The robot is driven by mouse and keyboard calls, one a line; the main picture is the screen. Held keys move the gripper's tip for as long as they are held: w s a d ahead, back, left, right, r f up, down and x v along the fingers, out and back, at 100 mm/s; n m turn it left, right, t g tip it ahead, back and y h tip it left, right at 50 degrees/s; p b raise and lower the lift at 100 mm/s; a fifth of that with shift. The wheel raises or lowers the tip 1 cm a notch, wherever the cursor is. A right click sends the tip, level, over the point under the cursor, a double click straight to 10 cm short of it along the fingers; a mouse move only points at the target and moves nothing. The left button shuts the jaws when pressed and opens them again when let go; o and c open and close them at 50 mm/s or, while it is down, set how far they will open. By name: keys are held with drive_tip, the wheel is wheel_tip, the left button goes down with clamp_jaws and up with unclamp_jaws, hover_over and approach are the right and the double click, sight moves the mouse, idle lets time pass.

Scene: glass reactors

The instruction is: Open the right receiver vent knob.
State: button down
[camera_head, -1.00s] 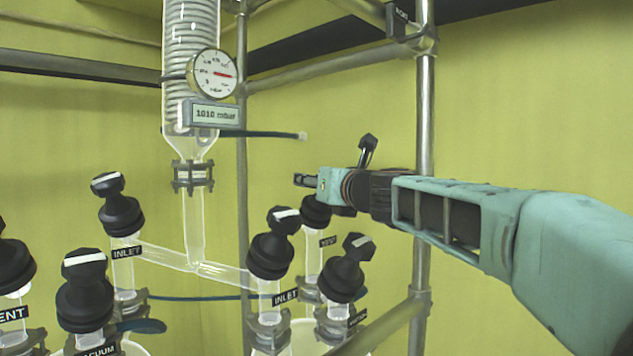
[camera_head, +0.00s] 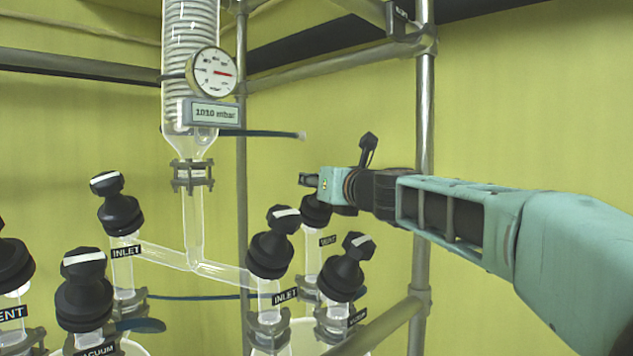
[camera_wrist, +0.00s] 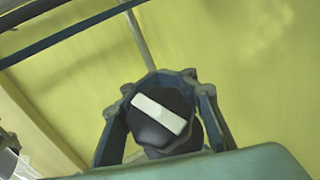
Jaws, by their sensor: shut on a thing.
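The right receiver vent knob (camera_head: 315,213) is black and stands on a glass neck with a VENT label (camera_head: 328,240), behind the right INLET knob (camera_head: 272,245). My gripper (camera_head: 309,181) is at its top, coming in from the right, and hides the cap. In the wrist view, the knob (camera_wrist: 160,118) with its white bar sits between the two fingers of my gripper (camera_wrist: 160,92). The fingers are shut on it, one on each side. The white bar slants down to the right.
A right VACUUM knob (camera_head: 341,273) stands just in front of the vent. A steel post (camera_head: 424,150) rises behind my arm. A glass condenser with a gauge (camera_head: 212,72) and a 1010 mbar display (camera_head: 213,113) hangs at left. More black knobs (camera_head: 83,290) stand at lower left.

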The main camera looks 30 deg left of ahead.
sight(304, 197)
drive_tip(key=n+g+y, duration=0.1)
drive_tip(key=n+g, duration=0.2)
drive_tip(key=shift+s+a+y, duration=0.15)
drive_tip(key=shift+s+y, duration=0.2)
drive_tip(key=shift+y, duration=0.05)
drive_tip(key=n+g+p, duration=0.1)
drive_tip(key=n+g+y+p, duration=0.1)
drive_tip(key=n, duration=0.1)
drive_tip(key=shift+s+a+g+p, duration=0.15)
drive_tip(key=shift+s+g+p, duration=0.15)
drive_tip(key=shift+s, duration=0.1)
drive_tip(key=n+g+p, duration=0.2)
drive_tip(key=shift+s+a+n, duration=0.1)
drive_tip(key=shift+s+n, duration=0.3)
drive_tip(key=shift+s+f+n+g+p, duration=0.1)
drive_tip(key=shift+s+n+g+p, duration=0.1)
drive_tip(key=shift+n+g+p, duration=0.55)
drive_tip(key=shift+s+f, duration=0.1)
drive_tip(key=c, duration=1.6)
unclamp_jaws()
drive_tip(key=shift+o, duration=0.3)
drive_tip(key=shift+r, duration=0.2)
